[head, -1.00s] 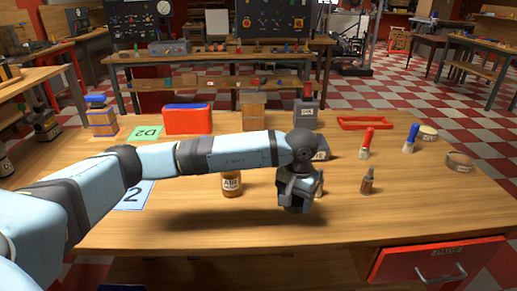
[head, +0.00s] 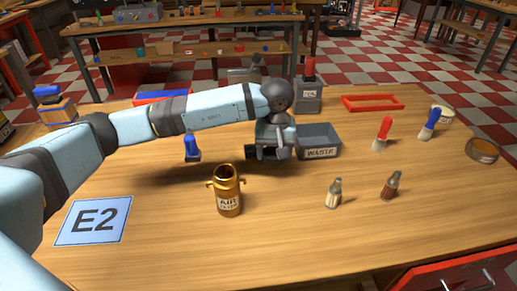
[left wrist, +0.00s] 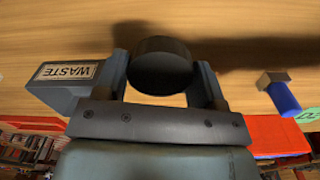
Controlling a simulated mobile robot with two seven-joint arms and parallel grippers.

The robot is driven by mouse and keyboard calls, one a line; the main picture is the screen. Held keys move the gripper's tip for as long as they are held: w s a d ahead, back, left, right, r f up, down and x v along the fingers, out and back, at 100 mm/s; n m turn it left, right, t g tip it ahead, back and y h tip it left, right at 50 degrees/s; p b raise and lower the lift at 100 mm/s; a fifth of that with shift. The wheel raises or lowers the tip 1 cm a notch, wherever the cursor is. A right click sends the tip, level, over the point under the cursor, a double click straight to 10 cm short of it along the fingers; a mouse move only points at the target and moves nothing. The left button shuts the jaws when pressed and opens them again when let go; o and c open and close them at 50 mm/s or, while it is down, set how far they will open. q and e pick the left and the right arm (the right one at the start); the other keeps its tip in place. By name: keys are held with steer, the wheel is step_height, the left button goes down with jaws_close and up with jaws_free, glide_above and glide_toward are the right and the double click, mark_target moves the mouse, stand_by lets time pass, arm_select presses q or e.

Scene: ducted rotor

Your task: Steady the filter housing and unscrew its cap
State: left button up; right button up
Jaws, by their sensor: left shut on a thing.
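The filter housing (head: 228,195) is a brass-coloured cylinder with small side lugs and an AIR label. It stands upright on the table, and its top looks open and dark inside. My left gripper (head: 268,150) is behind it and to its right, apart from it, beside the grey WASTE bin (head: 318,141). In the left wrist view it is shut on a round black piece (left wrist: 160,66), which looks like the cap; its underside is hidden. The bin also shows in the left wrist view (left wrist: 58,92), left of the fingers. My right gripper is in neither current view.
Two small bottles (head: 333,194) (head: 390,186) stand right of the housing. A blue-topped item (head: 192,148) stands under my left arm. Red-topped (head: 382,133) and blue-topped (head: 430,123) items stand at the right. An E2 card (head: 93,221) lies at the left. The front middle is clear.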

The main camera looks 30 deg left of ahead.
arm_select(q)
steer(key=r+n, duration=0.1)
steer(key=n, duration=0.2)
steer(key=a+r+n+p, duration=0.1)
steer(key=n, duration=0.1)
steer(key=a+r+n, duration=0.1)
steer(key=n, duration=0.2)
steer(key=shift+w+r+n, duration=0.1)
steer(key=shift+r+n, duration=0.1)
steer(key=shift+n, duration=0.1)
step_height(320, 180, up, 2)
steer(key=a+n+p, duration=0.1)
steer(key=n+p, duration=0.1)
steer(key=n, duration=0.4)
step_height(320, 180, up, 7)
steer(key=n+p, duration=0.3)
steer(key=n, duration=2.1)
glide_above(242, 168)
step_height(242, 168, down, 15)
steer(key=shift+r+b, duration=0.15)
steer(key=shift+b, duration=0.55)
step_height(242, 168, down, 5)
steer(key=shift+r, duration=0.1)
arm_select(e)
steer(key=shift+d+g+h, duration=0.25)
steer(key=shift+g+h, duration=0.05)
arm_select(q)
steer(key=shift+b, duration=0.3)
